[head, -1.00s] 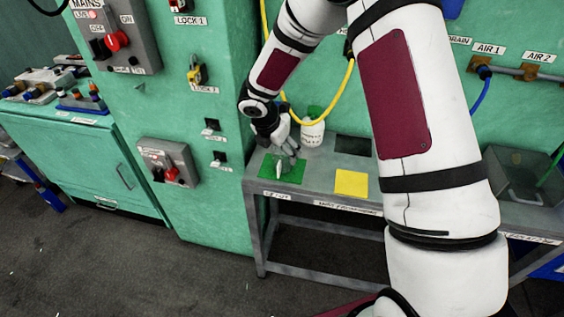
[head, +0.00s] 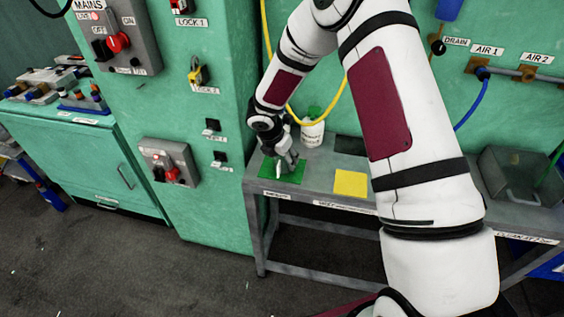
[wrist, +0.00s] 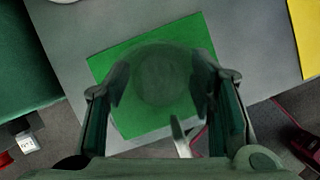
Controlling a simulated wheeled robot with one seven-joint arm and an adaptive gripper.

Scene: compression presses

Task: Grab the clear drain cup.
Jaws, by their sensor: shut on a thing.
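The clear drain cup (wrist: 162,72) shows in the wrist view as a faint, see-through round shape over the green mat (wrist: 130,123). My gripper (wrist: 163,82) has one finger on each side of it and is shut on it. In the head view my gripper (head: 289,162) points down, low over the green mat (head: 292,176) at the left end of the grey bench. The cup cannot be made out clearly there. I cannot tell whether its base touches the mat.
A white bottle with a green cap (head: 312,131) stands just behind my gripper. A yellow mat (head: 350,183) lies to the right on the bench (head: 318,172). A clear bin (head: 520,172) is at the far right. The green cabinet (head: 225,110) rises close on the left.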

